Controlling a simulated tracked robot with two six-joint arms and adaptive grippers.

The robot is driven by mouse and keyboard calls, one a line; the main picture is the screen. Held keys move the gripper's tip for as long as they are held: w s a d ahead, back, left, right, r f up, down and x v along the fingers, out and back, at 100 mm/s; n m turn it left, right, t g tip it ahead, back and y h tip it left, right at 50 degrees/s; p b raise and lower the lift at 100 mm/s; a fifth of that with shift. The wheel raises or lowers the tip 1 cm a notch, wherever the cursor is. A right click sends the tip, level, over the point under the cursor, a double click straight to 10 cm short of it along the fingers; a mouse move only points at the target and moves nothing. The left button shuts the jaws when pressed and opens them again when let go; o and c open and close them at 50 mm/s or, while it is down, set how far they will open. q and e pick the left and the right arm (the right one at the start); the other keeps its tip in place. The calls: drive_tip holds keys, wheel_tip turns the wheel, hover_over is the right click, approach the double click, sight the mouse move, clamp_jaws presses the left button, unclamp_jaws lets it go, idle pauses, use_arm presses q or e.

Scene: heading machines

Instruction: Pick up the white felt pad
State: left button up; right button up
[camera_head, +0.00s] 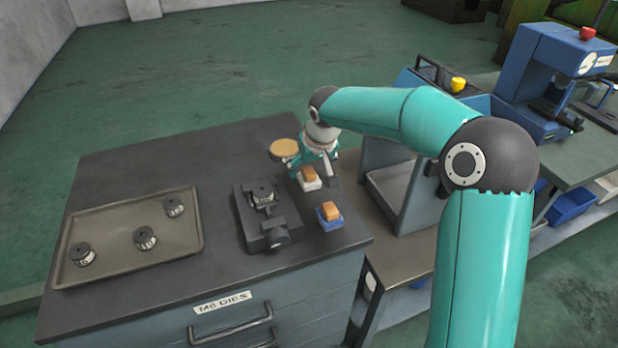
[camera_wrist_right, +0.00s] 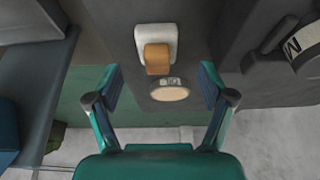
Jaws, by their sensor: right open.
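The white felt pad (camera_head: 311,184) lies on the dark cabinet top near its right edge, with a tan block on it. In the right wrist view the pad (camera_wrist_right: 144,34) is a white rounded square, its tan block overlapping its lower part. My right gripper (camera_head: 315,164) is over the pad in the head view and partly hides it. In the right wrist view my gripper (camera_wrist_right: 158,84) is open and empty, its fingers apart, with the pad beyond the tips. I cannot tell the exact height gap. My left gripper is not in view.
A similar blue pad with a tan block (camera_head: 330,216) is close by. A black vise (camera_head: 268,220) stands to the left, and a round tan-topped container (camera_head: 284,148) behind. A tray (camera_head: 180,236) holds several dies. Blue machines stand at the right.

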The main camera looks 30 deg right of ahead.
sight(310, 172)
drive_tip(key=p+x, duration=0.1)
drive_tip(key=x, duration=0.4)
drive_tip(key=shift+w+d, duration=0.15)
drive_tip(key=shift+r, duration=0.1)
drive_tip(key=c, duration=1.1)
